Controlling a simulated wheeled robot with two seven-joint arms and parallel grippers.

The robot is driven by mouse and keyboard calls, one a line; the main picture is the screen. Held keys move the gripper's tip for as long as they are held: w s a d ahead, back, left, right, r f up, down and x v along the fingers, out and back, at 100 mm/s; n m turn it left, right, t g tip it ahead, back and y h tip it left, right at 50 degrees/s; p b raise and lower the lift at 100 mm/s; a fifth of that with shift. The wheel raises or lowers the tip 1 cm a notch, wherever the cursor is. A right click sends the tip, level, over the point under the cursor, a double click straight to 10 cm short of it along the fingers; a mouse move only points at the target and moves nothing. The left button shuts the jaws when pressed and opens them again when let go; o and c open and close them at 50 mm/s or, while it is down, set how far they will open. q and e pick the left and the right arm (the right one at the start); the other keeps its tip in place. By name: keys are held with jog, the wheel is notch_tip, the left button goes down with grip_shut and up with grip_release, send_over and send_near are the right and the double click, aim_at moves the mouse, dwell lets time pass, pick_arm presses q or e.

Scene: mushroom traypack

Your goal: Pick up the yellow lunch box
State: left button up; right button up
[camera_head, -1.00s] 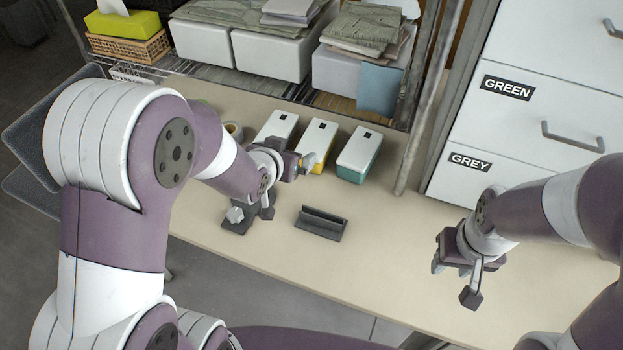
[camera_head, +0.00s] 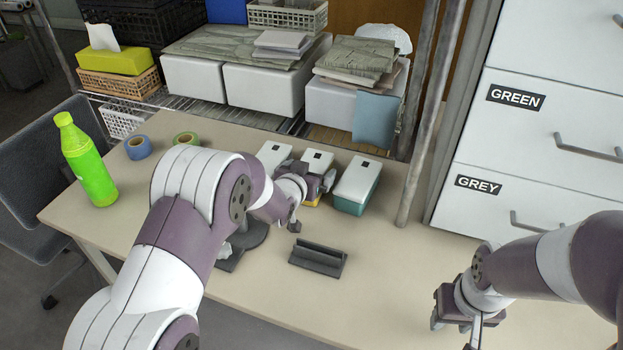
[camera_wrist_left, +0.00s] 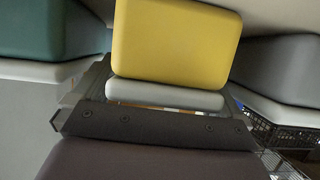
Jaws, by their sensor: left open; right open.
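The yellow lunch box (camera_head: 316,160), with a white lid, stands on the table between a teal lunch box (camera_head: 357,185) and a grey lunch box (camera_head: 274,153). My left gripper (camera_head: 314,188) is open at its near end and hides much of its yellow side. In the left wrist view the yellow box (camera_wrist_left: 176,42) is in front of the open jaws, its pale lid toward the bottom of the picture. I cannot tell whether the fingers touch it. My right gripper (camera_head: 455,318) is open and empty over the table's right part, partly cut off by the frame edge.
A dark holder (camera_head: 318,258) lies on the table in front of the boxes. A green bottle (camera_head: 88,165) and two tape rolls (camera_head: 138,147) are at the left. A rack with white bins (camera_head: 262,88) stands behind. Drawers (camera_head: 540,130) stand at the right.

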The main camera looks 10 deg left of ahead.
pick_arm(q)
jog(key=c, duration=1.2)
jog(key=shift+w+r, duration=0.1)
